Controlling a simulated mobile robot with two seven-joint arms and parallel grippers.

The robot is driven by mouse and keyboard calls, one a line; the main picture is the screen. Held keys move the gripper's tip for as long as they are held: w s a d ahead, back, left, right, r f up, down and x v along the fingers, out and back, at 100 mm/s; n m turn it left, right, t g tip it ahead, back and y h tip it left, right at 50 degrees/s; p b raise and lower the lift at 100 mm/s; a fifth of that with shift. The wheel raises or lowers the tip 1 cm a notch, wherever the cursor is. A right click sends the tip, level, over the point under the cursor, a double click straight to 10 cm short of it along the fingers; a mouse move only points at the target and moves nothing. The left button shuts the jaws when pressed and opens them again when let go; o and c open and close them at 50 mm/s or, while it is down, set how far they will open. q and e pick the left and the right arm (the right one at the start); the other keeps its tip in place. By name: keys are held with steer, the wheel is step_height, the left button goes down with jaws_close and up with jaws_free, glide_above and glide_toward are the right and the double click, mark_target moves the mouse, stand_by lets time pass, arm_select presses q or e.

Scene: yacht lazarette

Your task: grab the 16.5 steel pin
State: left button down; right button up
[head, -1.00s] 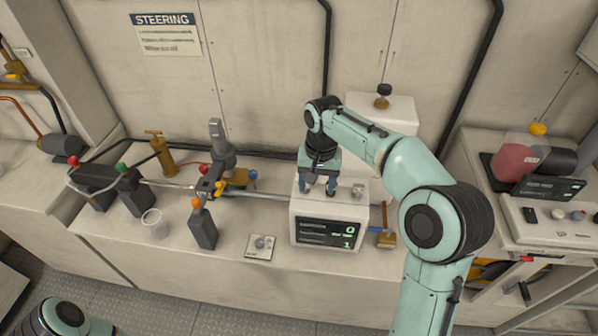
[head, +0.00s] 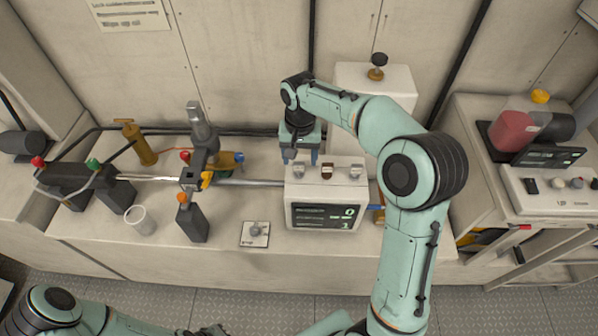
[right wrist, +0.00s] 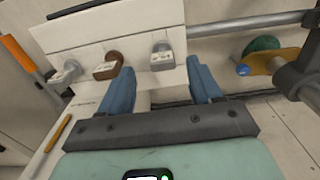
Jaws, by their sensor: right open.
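Three small labelled pins stand in a row on top of the white box with a display (head: 325,216): a silver one on the left (head: 298,171), a brown one in the middle (head: 327,171) and a silver one on the right (head: 355,171). Their tags are too small to read, so I cannot tell which is 16.5. My right gripper (head: 300,157) is open and empty at the left silver pin. In the right wrist view that pin (right wrist: 162,57) shows between and beyond the two blue fingers; the brown pin (right wrist: 108,66) lies left of them. My left gripper is out of view.
A clear cup (head: 140,219) and a small plate with a knob (head: 255,234) sit on the bench. A white tank with a knob (head: 375,90) stands behind.

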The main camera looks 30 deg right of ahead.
mark_target(299, 163)
steer(key=f, duration=0.5)
steer(key=shift+w, duration=0.2)
steer(key=shift+r, duration=0.1)
jaws_close()
